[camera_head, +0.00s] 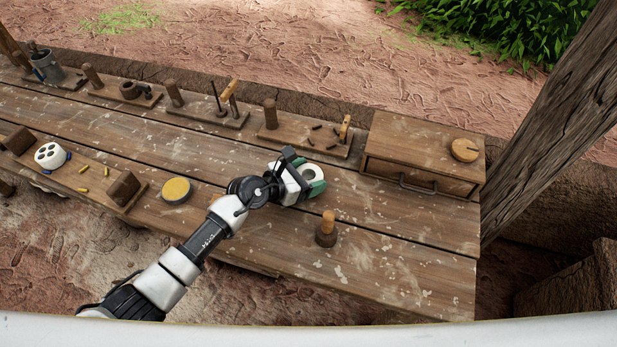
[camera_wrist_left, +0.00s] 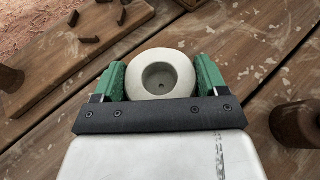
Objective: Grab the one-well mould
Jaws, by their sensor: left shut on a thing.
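The one-well mould is a round, pale piece with a single round well and a small hole at its bottom. In the left wrist view the mould (camera_wrist_left: 160,60) sits between the green fingers of my left gripper (camera_wrist_left: 160,78), which is shut on it. In the head view the left gripper (camera_head: 303,182) is over the middle of the table, and the mould (camera_head: 305,171) shows partly between the fingers. I cannot tell whether the mould touches the tabletop. My right gripper is out of view.
A wooden stamp (camera_head: 326,232) stands just right of my left gripper. A drawer box (camera_head: 420,155) is at the back right. A round yellow-topped piece (camera_head: 176,190) and a white mould with several wells (camera_head: 49,155) are to the left. The front right tabletop is clear.

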